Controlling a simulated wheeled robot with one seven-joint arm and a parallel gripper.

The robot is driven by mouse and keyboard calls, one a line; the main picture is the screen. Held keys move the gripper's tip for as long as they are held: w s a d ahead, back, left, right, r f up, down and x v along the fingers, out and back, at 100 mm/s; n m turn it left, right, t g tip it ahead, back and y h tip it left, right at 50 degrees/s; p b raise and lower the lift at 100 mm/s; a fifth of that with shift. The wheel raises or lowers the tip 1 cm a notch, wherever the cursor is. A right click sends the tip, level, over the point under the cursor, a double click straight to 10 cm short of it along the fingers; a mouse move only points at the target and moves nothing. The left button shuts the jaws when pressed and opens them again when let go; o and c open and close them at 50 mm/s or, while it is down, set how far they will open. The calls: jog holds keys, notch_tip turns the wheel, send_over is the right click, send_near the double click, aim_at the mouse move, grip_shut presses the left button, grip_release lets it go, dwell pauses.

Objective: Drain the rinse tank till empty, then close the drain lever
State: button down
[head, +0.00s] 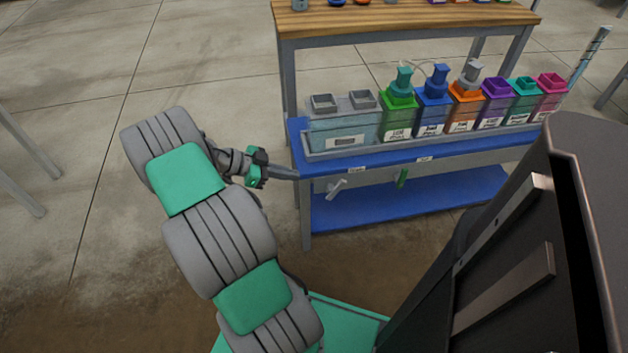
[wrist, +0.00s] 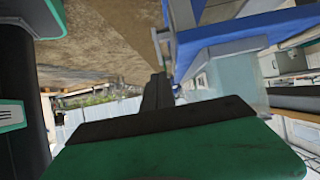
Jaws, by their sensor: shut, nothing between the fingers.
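The clear rinse tank (head: 343,134) with two grey caps stands at the left end of the blue bench; its water level is too unclear to tell. It also shows tilted in the wrist view (wrist: 235,82). A pale grey lever (head: 336,188) hangs slanted under the bench edge below the tank. A pale handle also shows in the wrist view (wrist: 160,40). A green lever (head: 403,178) hangs almost straight down farther right. My gripper (head: 292,174) is shut and empty at the bench's left end, left of the grey lever; its dark fingers show in the wrist view (wrist: 157,84).
Several coloured containers, including a green one (head: 399,120) and an orange one (head: 464,110), stand in a row right of the tank. The bench has a blue lower shelf (head: 410,198) and a grey leg (head: 304,212).

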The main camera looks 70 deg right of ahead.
aim_at(338, 184)
jog(key=b+x, duration=0.2)
jog(key=x, duration=1.1)
jog(key=shift+d+b, duration=0.1)
jog(key=shift+b, duration=0.3)
jog(key=shift+s+d+r, duration=0.1)
